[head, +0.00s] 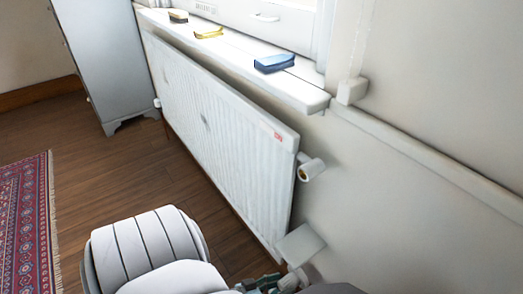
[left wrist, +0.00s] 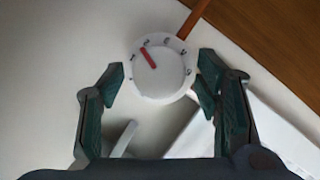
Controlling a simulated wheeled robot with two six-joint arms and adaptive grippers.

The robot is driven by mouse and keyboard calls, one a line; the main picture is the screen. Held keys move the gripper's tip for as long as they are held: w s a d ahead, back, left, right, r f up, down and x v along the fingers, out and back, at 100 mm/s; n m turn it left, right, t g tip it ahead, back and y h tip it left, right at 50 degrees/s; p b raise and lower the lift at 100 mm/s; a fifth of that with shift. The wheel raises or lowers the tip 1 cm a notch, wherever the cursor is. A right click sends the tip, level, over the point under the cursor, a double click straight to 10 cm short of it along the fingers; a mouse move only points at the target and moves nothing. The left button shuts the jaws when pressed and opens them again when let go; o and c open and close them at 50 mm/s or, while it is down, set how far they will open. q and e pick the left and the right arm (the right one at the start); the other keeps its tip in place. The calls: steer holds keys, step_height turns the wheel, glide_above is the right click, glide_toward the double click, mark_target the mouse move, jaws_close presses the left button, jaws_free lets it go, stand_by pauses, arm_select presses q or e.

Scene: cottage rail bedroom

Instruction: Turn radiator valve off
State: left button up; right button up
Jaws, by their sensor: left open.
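The radiator valve is a round white knob (left wrist: 158,66) with numbers around its rim and a red pointer mark, seen face-on in the left wrist view. The mark points up and slightly left there. My left gripper (left wrist: 160,84) is open, with one dark green finger on each side of the knob. A small gap seems to show on both sides; contact is not clear. In the head view the left gripper (head: 262,283) is at the bottom edge, beside the radiator's lower near end, partly hidden by my arm. The white radiator (head: 225,130) hangs on the wall. My right gripper is not seen.
A white windowsill (head: 225,50) above the radiator holds a blue box-like item (head: 274,63), a yellow one (head: 208,32) and a dark-topped one (head: 178,16). A white fitting (head: 311,168) sticks out at the radiator's upper end. A grey cabinet (head: 115,60) and patterned rug (head: 27,220) are left.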

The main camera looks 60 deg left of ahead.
mark_target(281, 289)
arm_select(q)
steer(key=v, duration=0.9)
steer(key=shift+s, duration=0.35)
steer(key=shift+r, duration=0.1)
steer(key=s+d+r+m+y+p, duration=0.2)
steer(key=s+d+m+y+p, duration=0.15)
steer(key=m+p, duration=0.2)
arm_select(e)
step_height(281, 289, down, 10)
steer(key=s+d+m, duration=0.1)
arm_select(q)
steer(key=shift+m+y, duration=0.35)
steer(key=shift+y, duration=0.1)
steer(key=b+x, duration=0.1)
steer(key=x, duration=0.2)
steer(key=b+x, duration=0.1)
steer(key=x, duration=0.2)
steer(key=b+x, duration=0.1)
steer(key=x, duration=0.2)
steer(key=shift+s+d+f, duration=0.15)
steer(key=shift+s+f, duration=0.05)
steer(key=shift+f, duration=0.2)
steer(key=b+x, duration=0.2)
steer(key=x, duration=0.3)
steer(key=shift+w+f, duration=0.1)
steer(key=shift+w, duration=0.35)
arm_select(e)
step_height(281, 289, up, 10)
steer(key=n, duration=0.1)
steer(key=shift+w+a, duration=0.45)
